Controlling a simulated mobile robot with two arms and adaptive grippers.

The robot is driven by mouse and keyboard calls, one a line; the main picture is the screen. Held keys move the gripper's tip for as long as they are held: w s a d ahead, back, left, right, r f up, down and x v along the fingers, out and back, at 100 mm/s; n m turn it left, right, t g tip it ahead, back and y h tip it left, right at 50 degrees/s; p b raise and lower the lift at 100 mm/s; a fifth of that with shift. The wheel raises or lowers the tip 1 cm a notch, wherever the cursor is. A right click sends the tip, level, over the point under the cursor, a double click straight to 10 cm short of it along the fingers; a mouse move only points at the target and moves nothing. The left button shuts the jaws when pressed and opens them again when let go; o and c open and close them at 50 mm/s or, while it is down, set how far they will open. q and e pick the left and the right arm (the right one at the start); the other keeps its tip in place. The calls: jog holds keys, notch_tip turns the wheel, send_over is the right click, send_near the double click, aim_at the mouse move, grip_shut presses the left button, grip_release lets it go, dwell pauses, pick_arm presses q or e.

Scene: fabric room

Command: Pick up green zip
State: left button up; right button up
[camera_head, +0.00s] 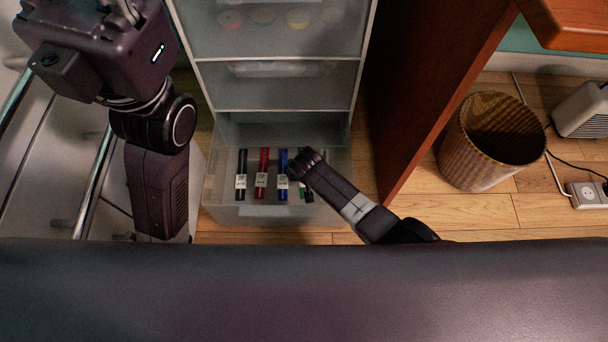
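A green zip (302,193) lies in the open bottom drawer (232,213), at the right end of a row of zips. Only a thin green strip, a dark strip and part of a white label show; my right arm hides some of it. My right gripper (304,164) reaches into the drawer from the lower right, over or beside the green zip's upper end. Its fingers are too dark and small to tell whether they are open or touch anything. My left arm rises at the left, and its fingers do not show.
Black (241,175), red (262,174) and blue (283,175) zips lie left of the green one. The upper drawers (285,85) are closed above. A brown wood panel (425,90) stands close on the right, with a wicker basket (480,155) beyond it.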

jog(key=shift+f, duration=0.1)
jog(key=shift+c, duration=0.4)
jog(key=c, duration=0.7)
jog(key=shift+s, duration=0.1)
jog(key=shift+c, duration=0.2)
